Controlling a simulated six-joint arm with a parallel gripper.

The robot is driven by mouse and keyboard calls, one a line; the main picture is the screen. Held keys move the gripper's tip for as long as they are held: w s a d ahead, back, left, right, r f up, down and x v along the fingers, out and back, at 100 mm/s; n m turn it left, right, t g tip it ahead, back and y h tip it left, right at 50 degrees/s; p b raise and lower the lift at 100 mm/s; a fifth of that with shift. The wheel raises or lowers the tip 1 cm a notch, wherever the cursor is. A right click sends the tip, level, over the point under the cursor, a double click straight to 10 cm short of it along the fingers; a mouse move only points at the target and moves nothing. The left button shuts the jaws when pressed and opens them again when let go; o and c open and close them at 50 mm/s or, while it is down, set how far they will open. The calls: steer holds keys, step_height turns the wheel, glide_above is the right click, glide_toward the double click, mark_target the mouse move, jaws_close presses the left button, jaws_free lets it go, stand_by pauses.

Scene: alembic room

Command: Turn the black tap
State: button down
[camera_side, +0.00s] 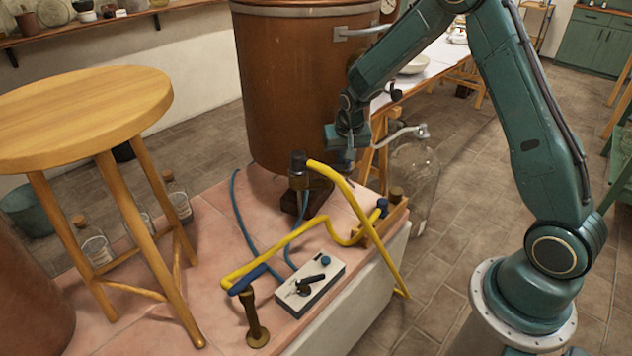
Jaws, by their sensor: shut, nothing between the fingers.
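A small white box (328,272) lies on the pink tiled ledge, and a black lever-like tap (306,285) sits on its top. A blue knob (325,260) is on the same box, at its far right end. My gripper (352,180) points down beside the copper vessel, well above and behind the box in the picture. It is shut and empty, apart from the black tap. Its fingertips are small and partly hard to make out against the ledge.
A yellow hose (295,235) bends across the ledge near the box, with a blue end piece by a brass stand (254,320). A copper vessel (290,90) stands behind. A wooden stool (85,115) is at left. A glass carboy (415,175) stands right.

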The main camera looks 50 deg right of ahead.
mark_target(341, 169)
steer(key=shift+s+a+m+h, duration=0.15)
steer(key=shift+s+m+h, duration=0.2)
steer(key=shift+m, duration=0.55)
steer(key=shift+s+a+m+g, duration=0.2)
steer(key=shift+s+m+g, duration=0.15)
steer(key=shift+m, duration=0.45)
steer(key=m, duration=0.1)
steer(key=s+a+m+g, duration=0.1)
steer(key=m, duration=0.1)
steer(key=shift+m+h, duration=0.3)
steer(key=shift+h, duration=0.05)
steer(key=a+m+g, duration=0.1)
steer(key=m, duration=0.1)
steer(key=a+m, duration=0.1)
steer(key=m, duration=0.2)
steer(key=s+m+g, duration=0.1)
steer(key=m, duration=0.1)
steer(key=shift+a+m+g, duration=0.3)
steer(key=shift+a+g, duration=0.05)
steer(key=shift+a, duration=0.3)
steer(key=shift+s, duration=0.15)
steer(key=shift+s+a, duration=0.2)
steer(key=shift+s, duration=0.35)
